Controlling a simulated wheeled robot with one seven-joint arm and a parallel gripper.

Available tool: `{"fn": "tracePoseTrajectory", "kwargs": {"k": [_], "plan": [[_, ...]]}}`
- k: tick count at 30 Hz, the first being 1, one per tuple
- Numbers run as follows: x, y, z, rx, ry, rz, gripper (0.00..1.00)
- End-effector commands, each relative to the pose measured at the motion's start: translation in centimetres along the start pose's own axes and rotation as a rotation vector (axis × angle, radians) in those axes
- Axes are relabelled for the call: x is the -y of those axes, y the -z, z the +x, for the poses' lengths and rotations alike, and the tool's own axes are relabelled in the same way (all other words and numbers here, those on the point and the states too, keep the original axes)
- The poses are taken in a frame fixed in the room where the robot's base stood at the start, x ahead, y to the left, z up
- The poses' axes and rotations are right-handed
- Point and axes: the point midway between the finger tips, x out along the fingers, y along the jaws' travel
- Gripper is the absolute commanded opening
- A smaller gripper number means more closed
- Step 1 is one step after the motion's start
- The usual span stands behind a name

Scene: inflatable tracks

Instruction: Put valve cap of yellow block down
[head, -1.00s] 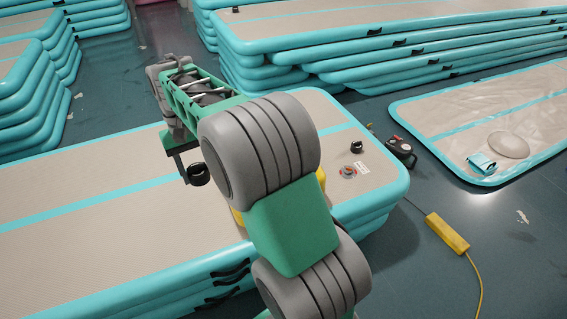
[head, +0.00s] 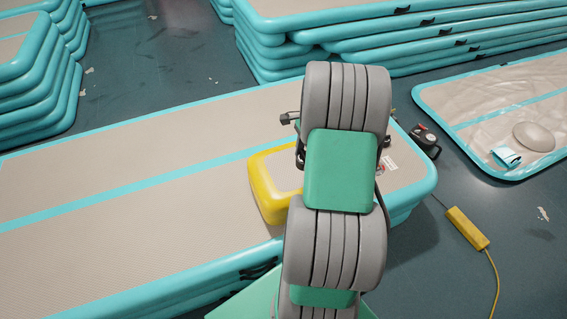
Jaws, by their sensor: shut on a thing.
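The yellow block (head: 268,190) lies on the near inflatable track, its right part hidden behind my arm. Its top has a pale panel. My gripper (head: 299,156) is mostly hidden behind my arm links, above the right part of the yellow block. Only small dark parts of it show at the links' left edge. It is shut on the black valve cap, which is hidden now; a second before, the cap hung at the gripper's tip. I cannot tell the gap between the cap and the block.
The near track (head: 130,175) is broad and clear to the left. A white label (head: 388,164) lies right of my arm. A black pump (head: 425,141) and a yellow bar with a cable (head: 467,228) are on the floor. A flat track (head: 500,110) lies at the right.

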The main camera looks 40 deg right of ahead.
Motion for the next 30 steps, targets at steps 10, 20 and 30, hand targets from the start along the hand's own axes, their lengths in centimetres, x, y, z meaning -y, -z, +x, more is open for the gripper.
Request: {"fn": "tracePoseTrajectory", "kwargs": {"k": [10,20,30], "plan": [[5.0,-2.8,4.2,0.001,-0.003,-0.002,0.13],[7.6,-3.8,7.8,0.0,-0.001,0.002,0.13],[8.2,-3.7,11.7,-0.001,0.001,0.002,0.13]]}}
